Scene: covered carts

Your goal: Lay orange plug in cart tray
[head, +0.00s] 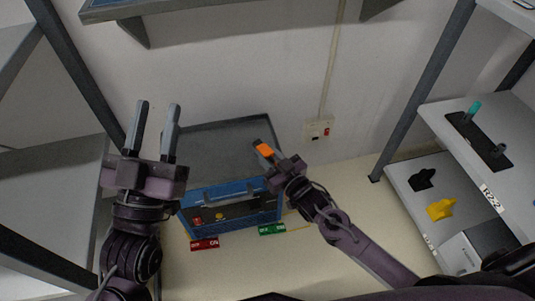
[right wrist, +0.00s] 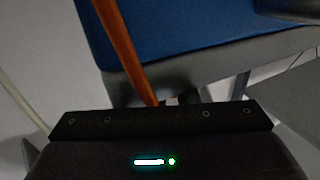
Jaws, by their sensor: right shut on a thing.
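The orange plug (head: 265,150) is in my right gripper (head: 269,153), which is shut on it. It shows in the right wrist view as a long orange piece (right wrist: 128,50) running up from the gripper, with a blue surface behind. The blue cart (head: 240,212) stands by the wall, with a handle bar and small red and yellow parts on its front. A dark grey panel (head: 215,145) rises behind it; I cannot tell whether it is a raised cover. The tray floor is not clear to see. My left gripper (head: 157,106) is open and empty, left of the cart.
A red tag (head: 205,244) and a green tag (head: 272,229) lie before the cart. Right shelves (head: 402,172) hold a black piece (head: 422,179), a yellow piece (head: 440,208) and a teal-tipped item (head: 474,110). A wall socket (head: 319,130) is right of the cart.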

